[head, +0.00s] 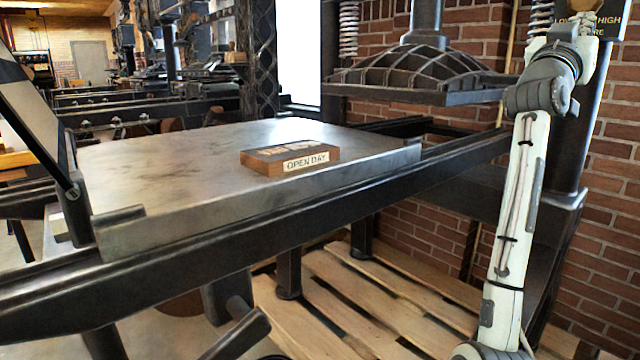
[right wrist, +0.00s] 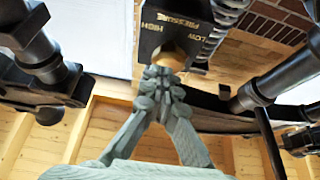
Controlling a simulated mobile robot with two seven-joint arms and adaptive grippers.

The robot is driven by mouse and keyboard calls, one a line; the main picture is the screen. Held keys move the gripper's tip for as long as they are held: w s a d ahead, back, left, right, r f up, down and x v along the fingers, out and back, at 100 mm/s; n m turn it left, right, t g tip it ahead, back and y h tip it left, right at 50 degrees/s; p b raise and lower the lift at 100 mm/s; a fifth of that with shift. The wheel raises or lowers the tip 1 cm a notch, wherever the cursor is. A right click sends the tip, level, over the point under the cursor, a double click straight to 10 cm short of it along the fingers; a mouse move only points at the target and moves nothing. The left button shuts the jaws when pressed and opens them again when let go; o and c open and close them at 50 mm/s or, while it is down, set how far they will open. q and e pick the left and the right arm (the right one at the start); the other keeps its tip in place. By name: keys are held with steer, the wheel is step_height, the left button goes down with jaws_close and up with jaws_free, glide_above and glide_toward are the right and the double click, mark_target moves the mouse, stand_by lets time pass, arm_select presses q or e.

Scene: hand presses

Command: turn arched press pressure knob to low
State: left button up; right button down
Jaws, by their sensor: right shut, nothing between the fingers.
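The arched press has a ribbed dark platen (head: 425,68) over a flat metal bed (head: 210,170) in the head view. Its pressure label (head: 585,22) with LOW and HIGH shows at the top right, partly covered by my right wrist. In the right wrist view the dark label box (right wrist: 180,28) appears upside down, with HIGH on the left and LOW on the right. A brass-coloured knob (right wrist: 172,58) sits below the lettering. My right gripper (right wrist: 163,76) is shut and empty, its fingertips overlapping the knob's lower edge; contact is unclear. The knob's pointer is not discernible. My left gripper is out of view.
A wooden type block marked OPEN DAY (head: 290,158) lies on the bed. A dark rail (head: 270,215) runs along the bed's near side. A coil spring (right wrist: 215,40) stands beside the label box. A brick wall (head: 612,200) is behind, and wooden pallet boards (head: 350,300) lie below.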

mark_target(586, 3)
steer(key=shift+s+a, duration=0.3)
steer(key=shift+a, duration=0.05)
